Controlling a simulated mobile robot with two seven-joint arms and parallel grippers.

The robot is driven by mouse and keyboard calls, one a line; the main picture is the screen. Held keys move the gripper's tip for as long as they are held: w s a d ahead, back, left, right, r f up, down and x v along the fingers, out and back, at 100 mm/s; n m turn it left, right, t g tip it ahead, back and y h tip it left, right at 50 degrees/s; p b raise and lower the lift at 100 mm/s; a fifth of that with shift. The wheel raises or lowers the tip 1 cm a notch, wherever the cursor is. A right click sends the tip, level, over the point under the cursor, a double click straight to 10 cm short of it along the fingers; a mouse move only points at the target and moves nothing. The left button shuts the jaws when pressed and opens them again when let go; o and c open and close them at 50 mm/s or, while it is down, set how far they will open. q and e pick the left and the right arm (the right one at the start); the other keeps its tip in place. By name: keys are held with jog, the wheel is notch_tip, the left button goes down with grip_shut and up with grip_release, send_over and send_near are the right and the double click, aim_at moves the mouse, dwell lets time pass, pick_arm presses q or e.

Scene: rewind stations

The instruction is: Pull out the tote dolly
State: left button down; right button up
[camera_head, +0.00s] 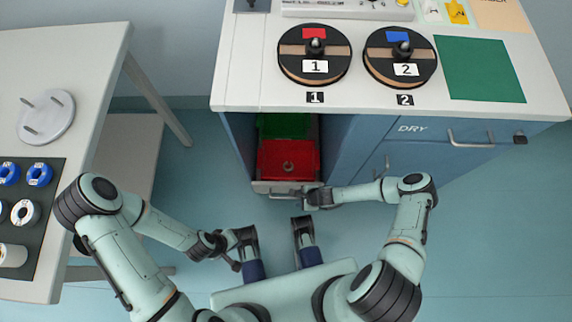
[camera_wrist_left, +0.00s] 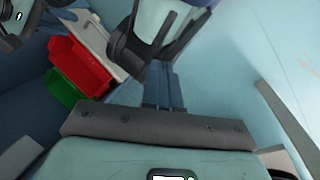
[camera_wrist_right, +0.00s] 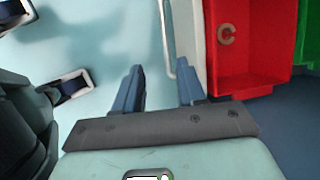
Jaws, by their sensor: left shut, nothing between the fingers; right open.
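The tote dolly (camera_head: 262,188) stands in the bay under the counter, its pale front panel at the bay's mouth. It carries a red tote (camera_head: 275,160) in front and a green tote (camera_head: 284,127) behind. My right gripper (camera_head: 307,196) is open at the right part of the dolly's front. In the right wrist view, the dolly's bar handle (camera_wrist_right: 165,40) appears between the fingertips (camera_wrist_right: 160,68); contact cannot be told. My left gripper (camera_wrist_left: 163,75) is shut and empty, low and left of the dolly, with both totes beyond it in the left wrist view.
The counter (camera_head: 240,75) above holds two numbered reels (camera_head: 315,76) (camera_head: 388,73) and a green mat (camera_head: 478,68). A blue drawer unit marked DRY (camera_head: 440,150) stands right of the bay. A white table (camera_head: 70,110) is on the left. Floor (camera_head: 200,175) left of the dolly is clear.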

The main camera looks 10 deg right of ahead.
aim_at(288, 198)
jog(key=b+x, duration=0.1)
jog(key=x, duration=0.3)
jog(key=b+x, duration=0.2)
jog(key=x, duration=0.2)
jog(key=b+x, duration=0.2)
jog(key=x, duration=0.2)
jog(key=shift+w+d+f, duration=0.25)
jog(key=shift+w+f, duration=0.1)
jog(key=shift+w, duration=0.05)
pick_arm(q)
jog(key=w+a+f+t+y+b, duration=0.1)
jog(key=w+a+f+t, duration=0.1)
jog(key=w+a+f, duration=0.2)
jog(key=shift+w+a+f+n, duration=0.2)
jog(key=shift+w+f+n, duration=0.2)
jog(key=shift+w+f, duration=1.35)
pick_arm(e)
jog(key=shift+w+a+f, duration=0.2)
jog(key=shift+w+f, duration=0.05)
jog(key=shift+f, duration=0.3)
pick_arm(q)
jog(key=shift+r, duration=0.1)
pick_arm(e)
jog(key=shift+c, duration=0.3)
grip_shut()
